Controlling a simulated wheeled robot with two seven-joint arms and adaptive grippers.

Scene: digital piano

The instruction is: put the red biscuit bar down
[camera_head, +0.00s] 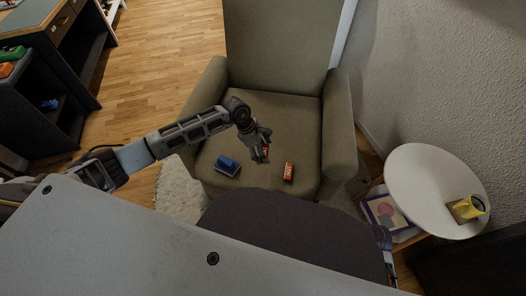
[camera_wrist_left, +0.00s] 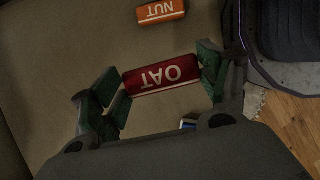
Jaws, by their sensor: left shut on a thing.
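The red biscuit bar, marked OAT (camera_wrist_left: 161,75), lies between the green-padded fingers of my left gripper (camera_wrist_left: 160,82) in the left wrist view. The gripper is shut on its two ends. In the head view my left gripper (camera_head: 262,150) is over the seat of the olive armchair (camera_head: 262,108), and only a little of the red bar shows beside the fingers. The bar looks larger than the orange bar in the wrist view, so it seems held above the seat. My right gripper cannot be made out.
An orange bar marked NUT (camera_head: 288,172) lies on the seat to the right of the gripper; it also shows in the wrist view (camera_wrist_left: 160,12). A blue item (camera_head: 227,164) lies to the left.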

